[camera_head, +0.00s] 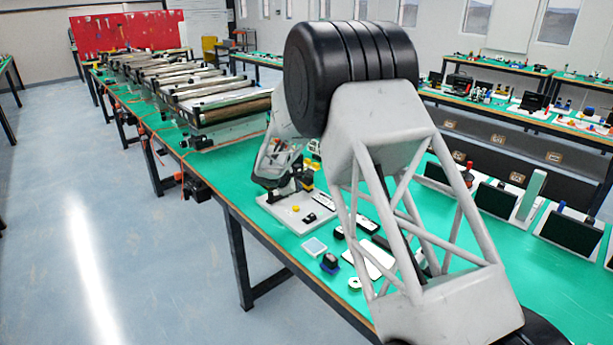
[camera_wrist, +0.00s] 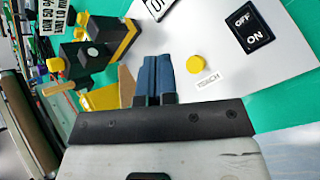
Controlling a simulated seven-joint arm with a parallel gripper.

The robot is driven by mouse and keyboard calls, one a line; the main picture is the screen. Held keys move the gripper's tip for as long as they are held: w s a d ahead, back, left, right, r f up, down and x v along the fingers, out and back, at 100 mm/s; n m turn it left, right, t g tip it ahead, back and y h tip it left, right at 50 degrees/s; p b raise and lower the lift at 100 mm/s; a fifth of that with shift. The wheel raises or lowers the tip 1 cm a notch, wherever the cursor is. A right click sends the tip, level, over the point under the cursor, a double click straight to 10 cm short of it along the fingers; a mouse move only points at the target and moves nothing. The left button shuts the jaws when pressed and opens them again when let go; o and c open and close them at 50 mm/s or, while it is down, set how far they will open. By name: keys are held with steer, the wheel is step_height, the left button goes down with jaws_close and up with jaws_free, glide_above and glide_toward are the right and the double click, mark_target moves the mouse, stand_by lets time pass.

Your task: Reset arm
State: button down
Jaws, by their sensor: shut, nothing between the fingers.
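My gripper (camera_wrist: 157,70) shows in the wrist view with its two blue fingers together and nothing between them. It is over a white board (camera_wrist: 220,95), beside a round yellow button (camera_wrist: 195,64). The fingers appear apart from the button; their height above the board is hard to tell. A black OFF/ON switch (camera_wrist: 251,27) is on the board further right. In the head view my arm reaches over the green table (camera_head: 232,186) to this white board (camera_head: 290,213). The fingertips cannot be made out clearly there.
A black and yellow device (camera_wrist: 98,48) stands left of my fingers in the wrist view. Mini conveyors (camera_head: 215,98) line the table at the back left. A small pale square (camera_head: 314,246) lies near the front edge. Dark screens (camera_head: 497,200) stand at the right. The floor at left is clear.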

steer(key=s+d+r+m+g+y, duration=0.15)
steer(key=s+d+r+m, duration=0.35)
steer(key=s+d+r, duration=0.75)
steer(key=s+d+r+m+g, duration=0.2)
steer(key=s+d+r+m, duration=0.3)
steer(key=s+d+r, duration=0.8)
steer(key=s+d+f+m+y, duration=0.1)
steer(key=s+m, duration=0.3)
steer(key=s, duration=1.5)
steer(key=s+d+f+m+y, duration=0.2)
steer(key=s+m, duration=0.3)
steer(key=s, duration=1.3)
steer(key=shift+s+d+f+g+y, duration=0.2)
steer(key=shift+s+f+g+y, duration=0.25)
steer(key=shift+f+y, duration=0.3)
